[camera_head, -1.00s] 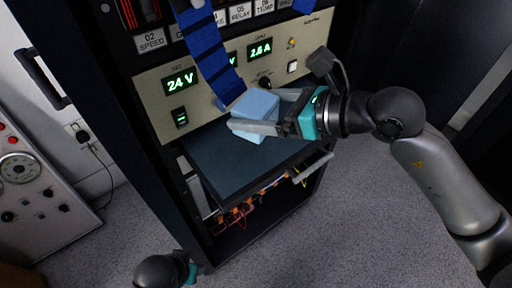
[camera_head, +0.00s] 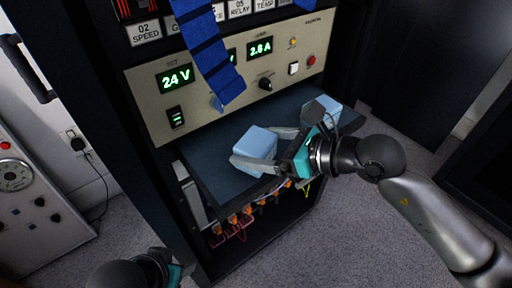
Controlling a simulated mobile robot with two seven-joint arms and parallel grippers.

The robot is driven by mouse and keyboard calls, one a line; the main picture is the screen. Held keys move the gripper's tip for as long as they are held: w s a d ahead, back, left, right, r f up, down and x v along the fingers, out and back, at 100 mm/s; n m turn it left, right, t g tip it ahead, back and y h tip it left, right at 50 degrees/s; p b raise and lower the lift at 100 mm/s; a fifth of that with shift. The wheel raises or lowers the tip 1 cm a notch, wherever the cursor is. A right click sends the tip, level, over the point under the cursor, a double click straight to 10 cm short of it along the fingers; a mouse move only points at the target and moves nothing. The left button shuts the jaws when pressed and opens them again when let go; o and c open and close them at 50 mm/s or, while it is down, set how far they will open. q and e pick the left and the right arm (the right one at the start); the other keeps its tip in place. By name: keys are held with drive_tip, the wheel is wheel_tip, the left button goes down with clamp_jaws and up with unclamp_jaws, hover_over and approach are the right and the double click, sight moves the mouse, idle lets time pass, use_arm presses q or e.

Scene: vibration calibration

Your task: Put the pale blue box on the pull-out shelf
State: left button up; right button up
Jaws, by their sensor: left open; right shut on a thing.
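A pale blue box (camera_head: 257,143) is between the fingers of my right gripper (camera_head: 262,150), which is shut on it. The box is over the left-middle part of the dark pull-out shelf (camera_head: 212,172), low and close to its surface. I cannot tell whether its underside touches the shelf. A second pale blue box (camera_head: 329,104) is at the right end of the shelf, partly hidden behind my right wrist. My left gripper (camera_head: 178,272) is at the bottom edge, apart from the rack and empty as far as it shows; its fingers are hardly visible.
The panel (camera_head: 215,83) with green displays and knobs rises behind the shelf. A blue strap (camera_head: 208,50) hangs in front of it. Wires and orange connectors (camera_head: 240,215) lie below the shelf. A grey cabinet (camera_head: 35,215) stands at the left.

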drive_tip(key=shift+f, duration=0.1)
drive_tip(key=shift+f, duration=0.1)
drive_tip(key=o, duration=1.2)
drive_tip(key=shift+o, duration=0.2)
